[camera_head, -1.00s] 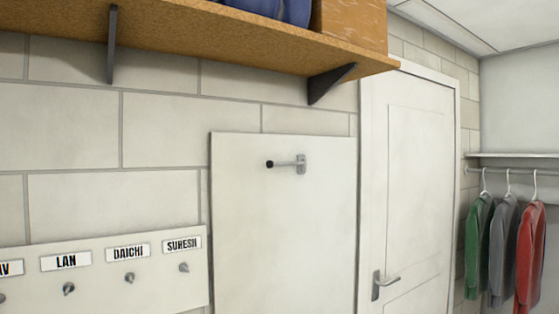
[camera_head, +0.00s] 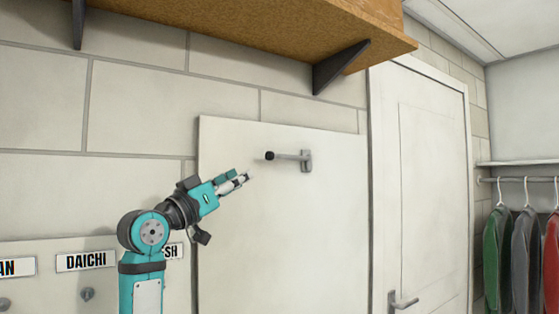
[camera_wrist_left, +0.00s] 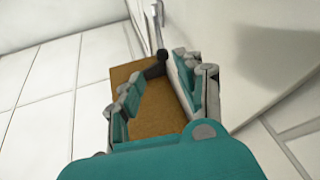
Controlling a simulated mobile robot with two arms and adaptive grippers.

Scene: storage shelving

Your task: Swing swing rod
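The swing rod (camera_head: 288,156) is a short grey rod with a black tip. It sticks out to the left from a metal bracket (camera_head: 306,160) on a white wall panel. My left gripper (camera_head: 243,180) is below and left of the black tip, apart from it, pointing up and to the right. In the left wrist view the gripper (camera_wrist_left: 160,92) is open and empty. The rod's black tip (camera_wrist_left: 156,70) shows beyond the fingers there, near the right finger. My right gripper is in neither view.
A brown shelf (camera_head: 240,42) with dark brackets (camera_head: 338,66) hangs above the panel (camera_head: 270,250). A name board with hooks (camera_head: 60,285) is at lower left. A white door (camera_head: 430,190) and hanging clothes (camera_head: 523,250) are to the right.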

